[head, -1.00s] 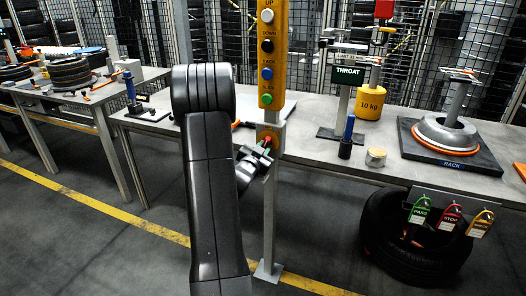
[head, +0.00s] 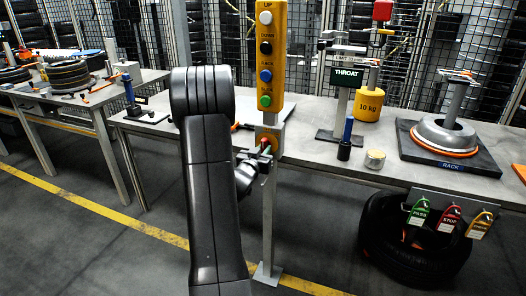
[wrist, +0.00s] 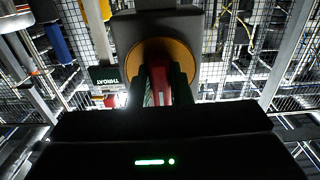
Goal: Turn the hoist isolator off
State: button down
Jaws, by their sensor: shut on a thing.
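The hoist isolator (head: 273,133) is a grey box with a yellow round plate, mounted on the post below the yellow button pendant (head: 279,62). In the wrist view its yellow plate (wrist: 184,56) is straight ahead, with the red handle (wrist: 159,86) standing out from it. My gripper (head: 264,152) is at the front of the isolator. Its two fingers, also in the wrist view (wrist: 158,92), are shut on the red handle, one on each side. My arm and fingers hide part of the isolator and handle.
The grey post (head: 268,215) stands in front of the workbench (head: 320,160). On the bench are the throat gauge stand (head: 345,100), a yellow 10 kg weight (head: 368,105) and a rack plate (head: 455,158). Coloured tags (head: 449,220) hang at the right. The floor is clear at the left.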

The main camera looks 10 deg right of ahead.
jog(key=c, duration=1.3)
grip_release()
jog(key=v, duration=1.4)
jog(key=shift+b, duration=0.35)
jog(key=shift+w, duration=0.1)
jog(key=x, duration=1.3)
jog(key=shift+w+d+p, duration=0.3)
jog(key=shift+p, duration=0.05)
